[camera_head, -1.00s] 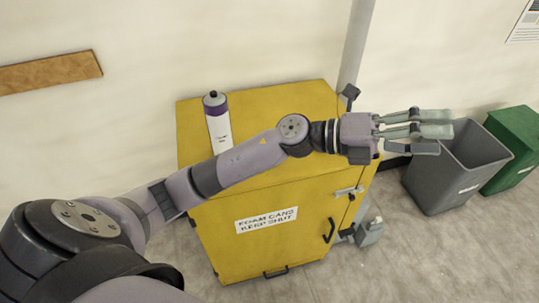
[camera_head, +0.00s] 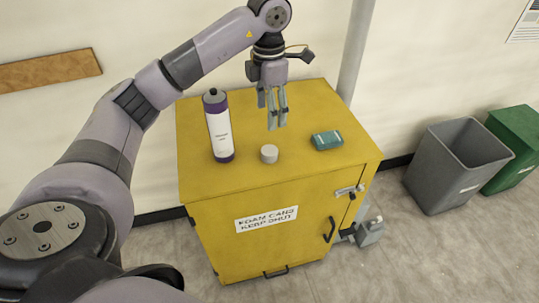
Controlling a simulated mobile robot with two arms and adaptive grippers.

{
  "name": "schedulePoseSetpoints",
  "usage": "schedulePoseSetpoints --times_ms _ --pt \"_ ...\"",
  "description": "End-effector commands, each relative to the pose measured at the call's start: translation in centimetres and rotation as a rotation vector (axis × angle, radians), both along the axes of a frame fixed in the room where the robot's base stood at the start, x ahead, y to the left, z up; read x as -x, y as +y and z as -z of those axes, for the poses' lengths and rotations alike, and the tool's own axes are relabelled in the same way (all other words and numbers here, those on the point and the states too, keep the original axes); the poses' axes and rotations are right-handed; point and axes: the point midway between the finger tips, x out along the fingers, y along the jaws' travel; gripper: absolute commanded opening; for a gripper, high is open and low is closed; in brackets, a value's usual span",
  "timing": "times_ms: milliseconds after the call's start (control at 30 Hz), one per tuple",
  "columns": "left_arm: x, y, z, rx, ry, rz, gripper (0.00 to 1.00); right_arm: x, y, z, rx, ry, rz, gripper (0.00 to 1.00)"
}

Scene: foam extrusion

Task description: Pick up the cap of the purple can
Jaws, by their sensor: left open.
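The purple can (camera_head: 219,127) stands upright on top of the yellow cabinet (camera_head: 205,190), toward its left side. It has a white label, purple bands and a dark top. A small pale grey cap (camera_head: 269,154) sits on the cabinet top, to the right of the can and apart from it. My left gripper (camera_head: 274,127) points down above the cabinet top, just behind and above the cap in the picture. Its fingers are open with nothing between them. My right gripper is not in view.
A teal box-like item (camera_head: 327,141) lies on the cabinet top, right of the cap. A grey bin (camera_head: 452,170) and a green bin (camera_head: 517,150) stand on the floor at right. A grey pipe (camera_head: 357,50) runs up the wall behind the cabinet.

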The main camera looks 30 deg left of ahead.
Motion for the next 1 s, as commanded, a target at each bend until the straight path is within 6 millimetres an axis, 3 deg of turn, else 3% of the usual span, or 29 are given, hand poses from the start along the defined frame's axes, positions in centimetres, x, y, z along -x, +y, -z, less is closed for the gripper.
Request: schedulePoseSetpoints --times_ms 33,300,1000 --pt "0.1 -0.1 1.6 0.002 0.007 0.003 0.62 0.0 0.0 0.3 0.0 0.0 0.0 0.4" --pt "0.1 0.0 6.9 0.001 0.004 0.002 0.62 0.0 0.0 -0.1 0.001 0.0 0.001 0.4" --pt "0.1 0.2 14.1 0.004 0.0 0.002 0.62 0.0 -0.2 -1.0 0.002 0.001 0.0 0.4"
